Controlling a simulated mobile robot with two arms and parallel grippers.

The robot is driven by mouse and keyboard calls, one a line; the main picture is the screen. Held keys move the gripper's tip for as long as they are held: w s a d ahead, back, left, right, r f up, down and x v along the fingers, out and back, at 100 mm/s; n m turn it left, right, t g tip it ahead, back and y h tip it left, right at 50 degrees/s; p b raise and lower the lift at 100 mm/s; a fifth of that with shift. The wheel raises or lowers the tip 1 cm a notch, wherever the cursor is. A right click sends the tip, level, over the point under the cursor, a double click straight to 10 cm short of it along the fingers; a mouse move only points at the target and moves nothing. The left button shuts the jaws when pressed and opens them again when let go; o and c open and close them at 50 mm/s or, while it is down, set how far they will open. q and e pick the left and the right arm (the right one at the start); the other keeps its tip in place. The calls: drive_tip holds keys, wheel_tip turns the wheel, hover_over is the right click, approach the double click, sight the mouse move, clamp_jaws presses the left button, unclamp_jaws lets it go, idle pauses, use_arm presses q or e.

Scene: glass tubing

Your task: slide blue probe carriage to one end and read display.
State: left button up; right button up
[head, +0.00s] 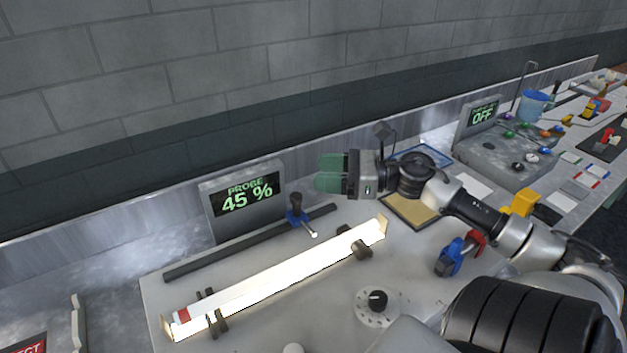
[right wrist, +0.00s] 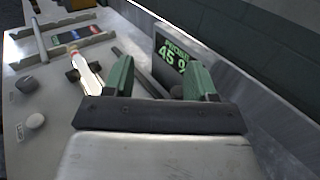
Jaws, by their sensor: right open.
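The blue probe carriage (head: 296,216) has a dark upright knob and sits on a dark rail (head: 235,250), right of the rail's middle. A small probe with a bright tip reaches from it toward the glowing tube (head: 280,277). The display (head: 246,195) behind the rail reads "PROBE 45 %"; it also shows in the right wrist view (right wrist: 172,58). My right gripper (head: 330,172) is open, its green fingers above and to the right of the carriage, apart from it. In the right wrist view the space between its fingers (right wrist: 162,80) shows no clearly held object. My left gripper is out of view.
The tube rests on dark supports in front of the rail. A dial (head: 377,301) stands at the front. Right of it are blue and red clamps (head: 455,256) and a tan pad (head: 408,211). A second display (head: 482,115) reads "OFF". A metal backsplash runs behind the bench.

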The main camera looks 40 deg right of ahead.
drive_tip(key=w+a+f+n+g+y, duration=0.1)
drive_tip(key=w+a+n+g, duration=0.1)
drive_tip(key=a+g, duration=0.2)
drive_tip(key=m+g+h+b, duration=0.25)
drive_tip(key=g+h, duration=0.35)
drive_tip(key=h, duration=0.4)
approach(297, 195)
drive_tip(key=f+p, duration=0.1)
drive_tip(key=f, duration=0.1)
drive_tip(key=shift+m, duration=0.25)
drive_tip(key=x, duration=0.3)
drive_tip(key=p+x, duration=0.1)
drive_tip(key=x, duration=0.3)
drive_tip(key=p+x, duration=0.1)
drive_tip(key=x, duration=0.2)
drive_tip(key=shift+w+a+f, duration=0.2)
drive_tip(key=shift+w+a, duration=0.05)
drive_tip(key=shift+w, duration=0.15)
